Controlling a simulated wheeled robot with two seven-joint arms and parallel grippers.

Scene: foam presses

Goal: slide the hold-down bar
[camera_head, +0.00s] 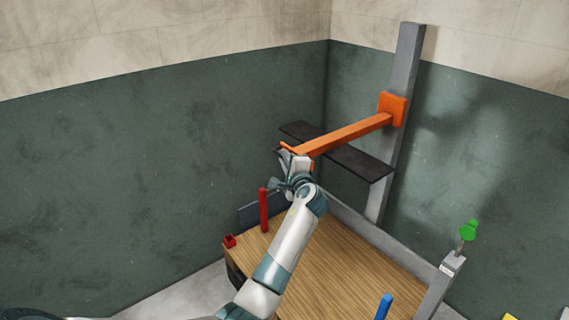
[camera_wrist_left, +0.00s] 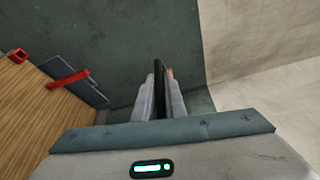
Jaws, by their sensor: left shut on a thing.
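The orange hold-down bar (camera_head: 350,134) runs from an orange block (camera_head: 393,108) on a tall grey upright post (camera_head: 404,75) toward the left. My left gripper (camera_head: 291,161) is at the bar's free left end, shut on it. The fingers partly hide that end. In the left wrist view the two grey fingers (camera_wrist_left: 158,95) are close together with a narrow dark strip between them, and a small orange patch (camera_wrist_left: 170,73) shows beside the right finger. My right gripper is not in view.
A dark flat plate (camera_head: 362,163) lies behind and below the bar. A wooden tabletop (camera_head: 340,270) spreads below, with a red post (camera_head: 263,210), a small red box (camera_head: 229,241) and a blue peg (camera_head: 384,306). A green knob (camera_head: 468,231) stands at right.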

